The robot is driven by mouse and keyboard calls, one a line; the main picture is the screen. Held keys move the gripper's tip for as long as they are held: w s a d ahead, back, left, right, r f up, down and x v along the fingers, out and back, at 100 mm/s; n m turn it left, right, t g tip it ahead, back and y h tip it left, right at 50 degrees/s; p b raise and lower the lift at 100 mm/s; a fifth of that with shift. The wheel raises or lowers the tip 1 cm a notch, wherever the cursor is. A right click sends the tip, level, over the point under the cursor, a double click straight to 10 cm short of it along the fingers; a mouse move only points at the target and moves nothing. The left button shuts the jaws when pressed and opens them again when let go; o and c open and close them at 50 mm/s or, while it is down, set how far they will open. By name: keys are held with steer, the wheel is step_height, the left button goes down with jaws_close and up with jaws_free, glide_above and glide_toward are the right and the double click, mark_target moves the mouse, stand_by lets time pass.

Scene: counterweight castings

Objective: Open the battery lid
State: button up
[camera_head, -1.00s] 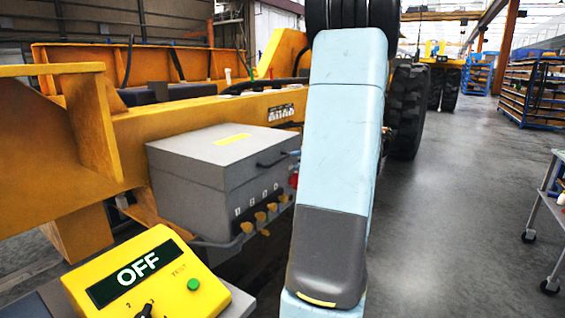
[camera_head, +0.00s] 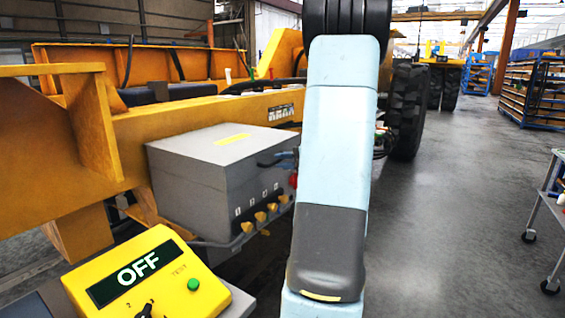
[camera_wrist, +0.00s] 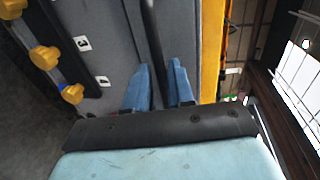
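The grey battery box (camera_head: 190,195) is fixed beside the yellow machine frame in the head view. In the wrist view, the two blue fingers of my gripper (camera_wrist: 160,72) stand on either side of the dark handle bar (camera_wrist: 150,35). They look open, with a narrow gap at the right finger; contact on the left is unclear.
Several yellow knobs (camera_head: 260,217) line the box's lower front; they also show in the wrist view (camera_wrist: 44,57). A yellow control panel (camera_head: 150,272) reading OFF stands in front. A large tyre (camera_head: 408,110) is behind my arm. The floor on the right (camera_head: 450,220) is clear.

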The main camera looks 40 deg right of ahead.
jaws_close()
steer(key=shift+f, duration=0.1)
